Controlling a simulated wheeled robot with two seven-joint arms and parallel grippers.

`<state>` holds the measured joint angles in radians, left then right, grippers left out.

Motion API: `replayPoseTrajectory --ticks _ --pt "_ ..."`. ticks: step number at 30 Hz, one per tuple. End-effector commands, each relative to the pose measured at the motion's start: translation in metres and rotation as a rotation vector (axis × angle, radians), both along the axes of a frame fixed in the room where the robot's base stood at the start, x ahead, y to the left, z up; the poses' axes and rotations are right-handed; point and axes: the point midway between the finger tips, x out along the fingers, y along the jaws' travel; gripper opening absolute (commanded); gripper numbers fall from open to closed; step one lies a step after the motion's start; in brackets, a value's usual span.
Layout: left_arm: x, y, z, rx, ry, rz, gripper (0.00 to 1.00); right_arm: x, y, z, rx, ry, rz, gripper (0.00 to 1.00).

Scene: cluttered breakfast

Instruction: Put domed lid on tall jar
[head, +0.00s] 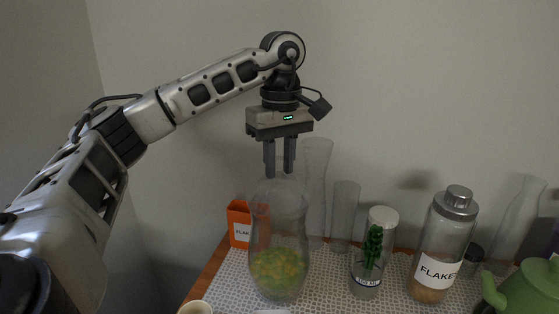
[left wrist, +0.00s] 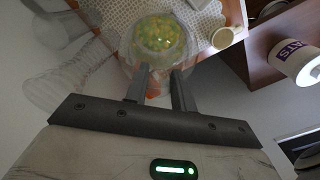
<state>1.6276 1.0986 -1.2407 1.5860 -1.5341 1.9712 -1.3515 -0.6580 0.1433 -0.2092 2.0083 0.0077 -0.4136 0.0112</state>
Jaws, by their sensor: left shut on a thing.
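The tall jar (head: 278,235) is clear glass, stands upright on the table and holds green and yellow pieces. It also shows in the left wrist view (left wrist: 158,42), beyond my fingers. My left gripper (head: 280,172) points straight down over the jar's top and is shut on the clear domed lid (head: 279,187). The lid is at the jar's mouth, in line with it. Its edge blends with the glass, so I cannot tell whether it rests on the rim. My right gripper is not in view.
Close behind stand an orange box (head: 238,224) and clear glass vases (head: 316,185). To the right are a small herb jar (head: 372,255), a FLAKES jar (head: 440,245) and a green teapot (head: 530,288). A cup (head: 195,307) is at front left.

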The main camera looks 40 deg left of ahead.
Motion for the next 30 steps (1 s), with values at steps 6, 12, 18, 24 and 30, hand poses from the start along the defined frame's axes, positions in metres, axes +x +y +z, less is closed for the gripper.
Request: replayPoseTrajectory --ticks 6,12,18,24,30 --pt "0.0 0.0 -0.002 0.0 -0.001 0.0 0.0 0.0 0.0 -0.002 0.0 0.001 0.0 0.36" --pt "0.0 0.0 -0.006 0.0 -0.001 0.0 0.0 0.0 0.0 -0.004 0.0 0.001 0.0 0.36" --pt "0.0 0.0 -0.01 0.0 -0.001 0.0 0.0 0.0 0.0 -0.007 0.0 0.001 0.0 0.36" --pt "0.0 0.0 -0.014 0.0 -0.001 0.0 0.0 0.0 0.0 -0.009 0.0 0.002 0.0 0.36" --pt "0.0 0.0 -0.015 0.0 -0.001 0.0 0.51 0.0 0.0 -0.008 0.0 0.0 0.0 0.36"
